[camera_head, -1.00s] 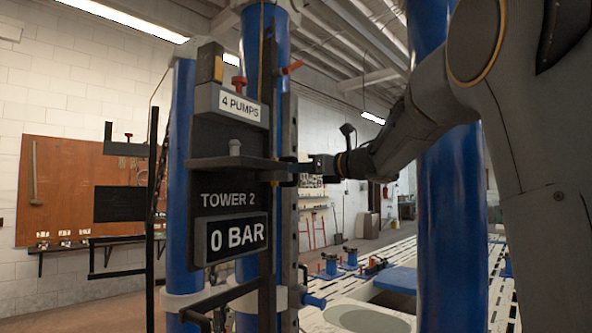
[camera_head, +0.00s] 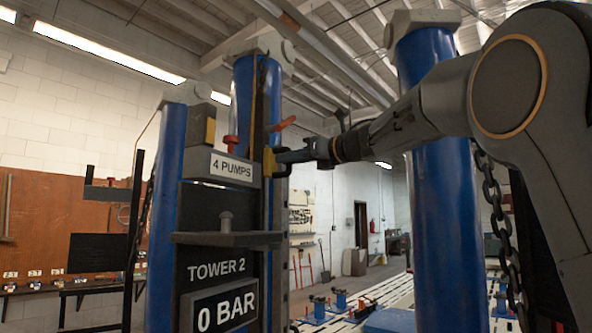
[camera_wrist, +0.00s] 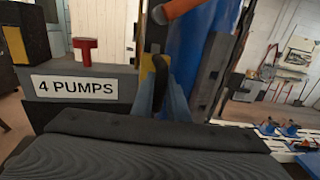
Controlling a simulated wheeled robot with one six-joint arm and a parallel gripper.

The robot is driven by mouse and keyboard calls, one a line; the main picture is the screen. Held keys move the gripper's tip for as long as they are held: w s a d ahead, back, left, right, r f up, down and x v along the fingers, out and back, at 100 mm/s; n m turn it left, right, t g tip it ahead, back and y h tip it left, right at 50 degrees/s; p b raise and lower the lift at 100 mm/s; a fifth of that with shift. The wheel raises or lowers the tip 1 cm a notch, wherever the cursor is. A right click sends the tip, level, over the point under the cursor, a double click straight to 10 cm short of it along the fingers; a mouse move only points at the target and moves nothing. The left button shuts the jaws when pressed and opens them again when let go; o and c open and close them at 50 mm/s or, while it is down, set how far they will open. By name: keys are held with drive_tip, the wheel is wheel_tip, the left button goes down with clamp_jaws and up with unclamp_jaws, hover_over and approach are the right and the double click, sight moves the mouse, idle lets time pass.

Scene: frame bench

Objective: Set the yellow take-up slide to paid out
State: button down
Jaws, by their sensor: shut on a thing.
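The yellow take-up slide (camera_head: 268,162) shows as a small yellow piece on the right edge of the dark tower panel, beside the "4 PUMPS" sign (camera_head: 231,166). My gripper (camera_head: 277,157) reaches it from the right and is shut on it. In the wrist view, the two blue-grey fingers of my gripper (camera_wrist: 160,97) close around a dark piece with a yellow edge (camera_wrist: 160,64). Most of the slide is hidden by the fingers there. The orange-red lever (camera_head: 285,123) is just above my gripper.
A grey shelf (camera_head: 228,239) juts out below, above the "0 BAR" display (camera_head: 222,310). A blue column (camera_head: 441,200) stands right, behind my arm. A chain (camera_head: 497,215) hangs beside it.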

drive_tip(key=shift+a+r, duration=0.1)
drive_tip(key=shift+r, duration=0.6)
drive_tip(key=shift+r, duration=0.1)
drive_tip(key=c, duration=1.7)
unclamp_jaws()
drive_tip(key=shift+s, duration=0.1)
drive_tip(key=shift+f, duration=0.2)
drive_tip(key=shift+d, duration=0.3)
drive_tip(key=shift+b+v, duration=1.8)
drive_tip(key=shift+v, duration=1.9)
